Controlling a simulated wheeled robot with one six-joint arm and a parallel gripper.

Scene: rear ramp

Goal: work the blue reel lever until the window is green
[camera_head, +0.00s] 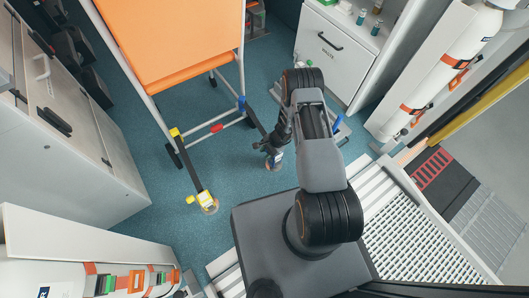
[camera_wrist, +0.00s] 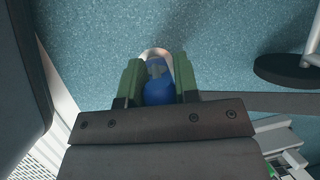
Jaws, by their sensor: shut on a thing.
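My gripper (camera_wrist: 157,66) shows in the wrist view with its two green finger pads on either side of a blue rounded grip, which I take for the reel lever (camera_wrist: 158,90). The pads press on it from left and right, and it stays between them. A pale curved part shows just beyond the grip. I cannot make out the reel's window in either view. A small green patch shows at the wrist view's lower right edge, but I cannot tell what it is.
An orange stretcher (camera_head: 175,45) on a wheeled frame stands left of my arm. A white cabinet (camera_head: 335,50) stands behind. A slatted ramp (camera_head: 420,245) lies at lower right. Blue-green floor (camera_head: 160,190) is open at left.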

